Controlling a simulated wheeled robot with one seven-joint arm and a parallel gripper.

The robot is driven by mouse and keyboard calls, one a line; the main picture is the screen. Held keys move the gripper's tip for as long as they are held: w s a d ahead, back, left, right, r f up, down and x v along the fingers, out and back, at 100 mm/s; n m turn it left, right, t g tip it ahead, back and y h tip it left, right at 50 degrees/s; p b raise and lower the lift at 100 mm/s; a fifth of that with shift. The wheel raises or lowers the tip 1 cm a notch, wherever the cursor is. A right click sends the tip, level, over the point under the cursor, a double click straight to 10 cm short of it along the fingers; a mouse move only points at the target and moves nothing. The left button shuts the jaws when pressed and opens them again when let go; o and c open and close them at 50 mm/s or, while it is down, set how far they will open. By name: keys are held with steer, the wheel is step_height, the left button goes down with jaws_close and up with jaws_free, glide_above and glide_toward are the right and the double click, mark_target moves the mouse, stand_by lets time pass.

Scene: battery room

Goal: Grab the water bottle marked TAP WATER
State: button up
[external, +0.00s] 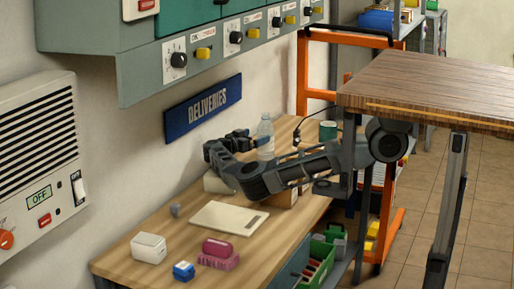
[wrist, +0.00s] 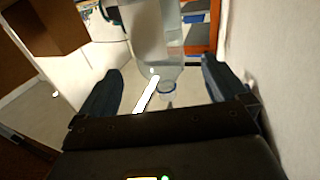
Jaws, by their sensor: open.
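A clear plastic bottle (external: 265,138) stands upright toward the back of the wooden bench in the external view. No TAP WATER marking can be read on it. My gripper (external: 243,140) is just left of the bottle, with my arm reaching in from the right. In the wrist view a clear bottle (wrist: 158,45) with a blue-ringed cap appears upside down, between the two dark fingers of my gripper (wrist: 161,68). The fingers are apart, with gaps on both sides of the bottle.
A green cylinder (external: 328,130) stands right of the bottle. A raised wooden table (external: 430,85) is at right; the wall is close behind the bench.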

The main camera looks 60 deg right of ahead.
mark_target(266, 132)
steer(key=x, duration=0.6)
steer(key=shift+s+d, duration=0.1)
steer(key=shift+d, duration=0.25)
steer(key=shift+c, duration=0.3)
steer(key=c, duration=1.2)
